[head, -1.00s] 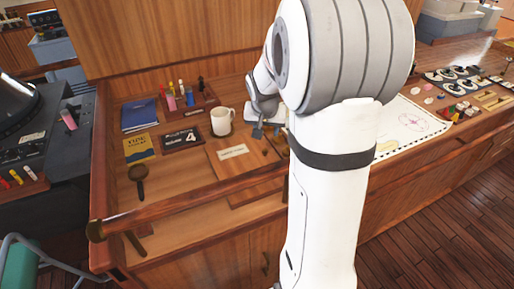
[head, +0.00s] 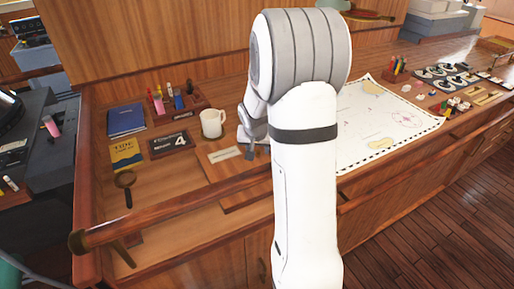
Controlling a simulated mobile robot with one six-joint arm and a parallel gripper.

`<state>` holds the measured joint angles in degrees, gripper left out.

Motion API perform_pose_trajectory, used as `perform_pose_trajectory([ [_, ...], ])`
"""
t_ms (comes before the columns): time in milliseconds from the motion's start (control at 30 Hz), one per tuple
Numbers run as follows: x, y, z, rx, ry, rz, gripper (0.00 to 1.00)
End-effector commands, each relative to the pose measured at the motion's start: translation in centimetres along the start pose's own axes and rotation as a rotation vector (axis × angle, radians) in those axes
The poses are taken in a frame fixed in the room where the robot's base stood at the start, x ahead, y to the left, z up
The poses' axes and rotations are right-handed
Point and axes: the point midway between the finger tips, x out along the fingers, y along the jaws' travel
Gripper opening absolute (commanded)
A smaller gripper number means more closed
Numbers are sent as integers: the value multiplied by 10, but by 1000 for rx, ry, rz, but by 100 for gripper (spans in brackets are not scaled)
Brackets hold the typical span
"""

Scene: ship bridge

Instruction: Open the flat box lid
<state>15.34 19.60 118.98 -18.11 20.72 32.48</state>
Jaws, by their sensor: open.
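The flat wooden box (head: 232,173) lies on the desk in the middle of the head view, with a white label (head: 224,153) on its lid. The lid looks closed and flat. My gripper (head: 251,150) is at the box's far right part, beside the label, with its dark fingertips pointing down. It is open, and nothing shows between its fingers. I cannot tell whether it touches the lid. My arm hides the right side of the box.
A white mug (head: 211,122) stands just behind the box. A calendar block (head: 172,144), a yellow booklet (head: 126,155), a blue book (head: 126,120) and a magnifying glass (head: 126,182) lie to the left. A chart (head: 385,125) spreads to the right. A wooden rail (head: 170,218) runs along the front.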

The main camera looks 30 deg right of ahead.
Motion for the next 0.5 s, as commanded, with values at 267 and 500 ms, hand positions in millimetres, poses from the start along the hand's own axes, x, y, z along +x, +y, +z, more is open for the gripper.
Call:
perform_pose_trajectory([
  [267,7,0,0,0,1,-1,41],
  [500,6,-1,0,-1,0,-1,30],
])
